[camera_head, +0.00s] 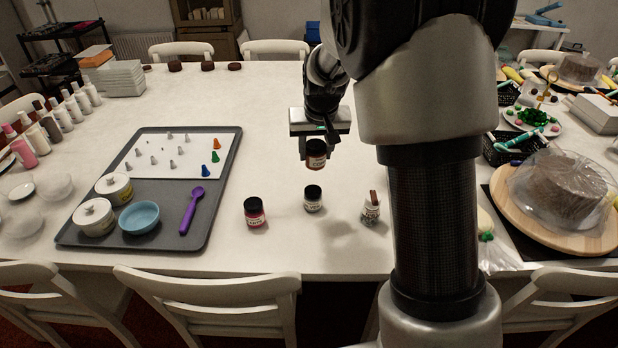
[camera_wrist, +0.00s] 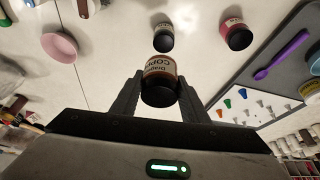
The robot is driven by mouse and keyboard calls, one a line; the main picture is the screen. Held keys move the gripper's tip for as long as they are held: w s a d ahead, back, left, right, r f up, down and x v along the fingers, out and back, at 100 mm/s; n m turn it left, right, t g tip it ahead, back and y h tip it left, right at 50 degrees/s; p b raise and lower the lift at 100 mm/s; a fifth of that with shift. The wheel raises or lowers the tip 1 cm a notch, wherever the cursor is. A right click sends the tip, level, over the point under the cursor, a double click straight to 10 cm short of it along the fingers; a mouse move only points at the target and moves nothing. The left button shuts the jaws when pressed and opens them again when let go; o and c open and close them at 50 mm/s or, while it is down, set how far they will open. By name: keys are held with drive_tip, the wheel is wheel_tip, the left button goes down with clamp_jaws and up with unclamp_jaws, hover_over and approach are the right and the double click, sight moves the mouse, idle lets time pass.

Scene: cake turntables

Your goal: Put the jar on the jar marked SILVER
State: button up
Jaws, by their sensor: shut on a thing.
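My gripper (camera_head: 317,150) is shut on a small dark-lidded jar (camera_head: 316,160) and holds it above the table. In the wrist view the jar (camera_wrist: 159,75) sits between both fingers, and its label shows letters like "COP". Below and nearer the head camera, a dark-lidded jar with a pale label (camera_head: 313,199) stands upright on the table. It also shows in the wrist view (camera_wrist: 163,37), apart from the held jar. Its label is too small to read, so I cannot tell whether it says SILVER.
A grey tray (camera_head: 225,190) with white pots, a blue bowl (camera_head: 139,217) and a purple spoon (camera_head: 191,211) lies further left. The table behind my gripper is mostly clear.

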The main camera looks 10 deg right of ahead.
sight(313, 162)
drive_tip(key=b+x, duration=0.1)
drive_tip(key=x, duration=0.4)
drive_tip(key=shift+s+a+f, duration=0.1)
drive_tip(key=shift+s+a, duration=0.05)
drive_tip(key=shift+s, duration=0.05)
drive_tip(key=shift+f+b, duration=0.45)
drive_tip(key=shift+f, duration=1.95)
drive_tip(key=shift+f, duration=0.1)
drive_tip(key=shift+f, duration=0.15)
drive_tip(key=o, duration=1.2)
drive_tip(key=shift+c, duration=0.2)
